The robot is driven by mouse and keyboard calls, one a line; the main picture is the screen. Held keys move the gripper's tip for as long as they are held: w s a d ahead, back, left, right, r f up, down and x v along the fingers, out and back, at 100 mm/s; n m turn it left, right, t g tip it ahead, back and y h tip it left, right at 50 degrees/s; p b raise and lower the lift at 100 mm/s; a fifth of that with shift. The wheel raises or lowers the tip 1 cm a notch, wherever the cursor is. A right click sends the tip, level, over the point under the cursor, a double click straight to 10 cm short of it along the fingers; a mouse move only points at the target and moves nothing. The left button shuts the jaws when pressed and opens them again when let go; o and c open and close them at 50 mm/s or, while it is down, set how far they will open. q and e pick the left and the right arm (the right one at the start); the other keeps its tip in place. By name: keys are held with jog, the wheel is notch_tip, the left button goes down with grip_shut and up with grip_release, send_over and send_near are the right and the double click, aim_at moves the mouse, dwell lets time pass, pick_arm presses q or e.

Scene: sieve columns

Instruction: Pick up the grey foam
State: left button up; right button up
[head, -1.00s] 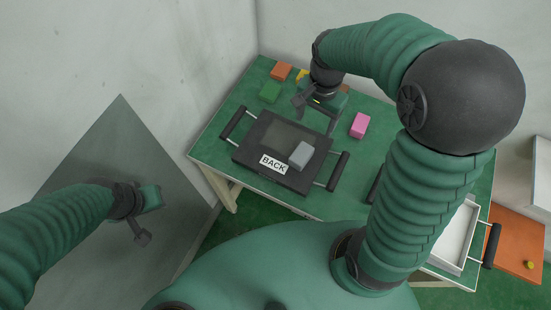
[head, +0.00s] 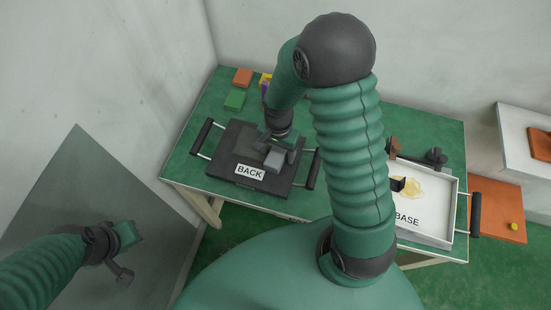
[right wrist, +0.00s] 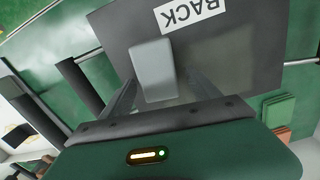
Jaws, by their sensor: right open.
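The grey foam (head: 274,160) is a small light-grey block lying on the dark BACK tray (head: 222,168). In the right wrist view the foam (right wrist: 153,68) shows between my open fingers, nearer the left one. My right gripper (head: 278,152) is open just over the foam at the tray's right part; I cannot tell whether the fingers touch it. My left gripper (head: 124,256) is far off at the lower left, over a grey panel; its jaw state is unclear.
Orange (head: 243,77) and green (head: 235,99) blocks sit at the table's back left. A white BASE tray (head: 420,224) with a yellowish piece stands at the right, partly behind my right arm. Tray handles stick out beside the BACK tray.

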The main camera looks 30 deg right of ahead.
jog(key=shift+w+f, duration=0.1)
jog(key=shift+f, duration=0.3)
jog(key=c, duration=1.4)
jog(key=shift+r, duration=0.1)
